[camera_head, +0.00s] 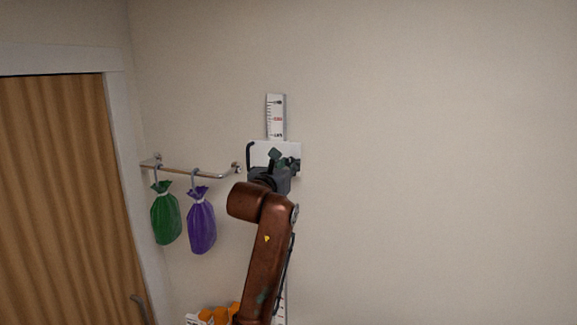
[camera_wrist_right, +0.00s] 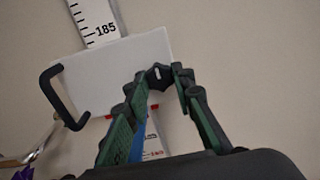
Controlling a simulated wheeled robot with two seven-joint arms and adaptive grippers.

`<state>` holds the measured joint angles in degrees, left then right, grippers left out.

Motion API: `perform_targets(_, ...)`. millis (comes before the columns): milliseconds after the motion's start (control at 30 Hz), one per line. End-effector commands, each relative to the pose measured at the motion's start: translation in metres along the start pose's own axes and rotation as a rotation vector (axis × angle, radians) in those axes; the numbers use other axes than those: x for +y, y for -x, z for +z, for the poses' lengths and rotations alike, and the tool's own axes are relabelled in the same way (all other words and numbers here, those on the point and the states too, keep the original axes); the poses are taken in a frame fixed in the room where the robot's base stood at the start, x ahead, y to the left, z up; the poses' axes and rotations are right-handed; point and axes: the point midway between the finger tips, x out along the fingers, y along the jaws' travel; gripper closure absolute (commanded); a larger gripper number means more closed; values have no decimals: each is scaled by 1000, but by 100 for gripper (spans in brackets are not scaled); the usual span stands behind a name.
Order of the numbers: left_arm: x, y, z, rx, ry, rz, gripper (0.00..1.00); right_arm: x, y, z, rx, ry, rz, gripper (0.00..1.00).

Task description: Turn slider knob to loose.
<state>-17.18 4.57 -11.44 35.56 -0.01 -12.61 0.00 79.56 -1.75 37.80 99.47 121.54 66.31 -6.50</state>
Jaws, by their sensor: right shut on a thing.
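A white slider plate (camera_head: 262,152) with a black bracket-shaped handle at its left sits on a vertical white scale (camera_head: 276,115) on the wall. In the right wrist view the plate (camera_wrist_right: 110,65) lies just below the mark 185. My right gripper (camera_head: 284,161) is at the right part of the plate. In the wrist view its green-padded fingertips (camera_wrist_right: 158,80) close around a small dark knob (camera_wrist_right: 158,73) on the plate. The fingers hide part of the knob, so its turn angle cannot be told. My left gripper is not in view.
A wall rail (camera_head: 190,172) left of the scale carries a green bag (camera_head: 165,215) and a purple bag (camera_head: 201,222). A wooden door (camera_head: 55,190) stands at the far left. Orange items (camera_head: 220,314) show at the bottom. The wall to the right is bare.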

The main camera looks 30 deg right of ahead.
Motion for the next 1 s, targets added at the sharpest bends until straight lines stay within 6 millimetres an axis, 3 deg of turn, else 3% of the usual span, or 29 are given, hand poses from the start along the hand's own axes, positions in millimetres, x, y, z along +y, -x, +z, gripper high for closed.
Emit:
perform_targets(467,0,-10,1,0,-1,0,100,0,0,-2,0,106,0,100)
perform_targets(1000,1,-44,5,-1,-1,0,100,-1,0,-2,-1,583,-1,100)
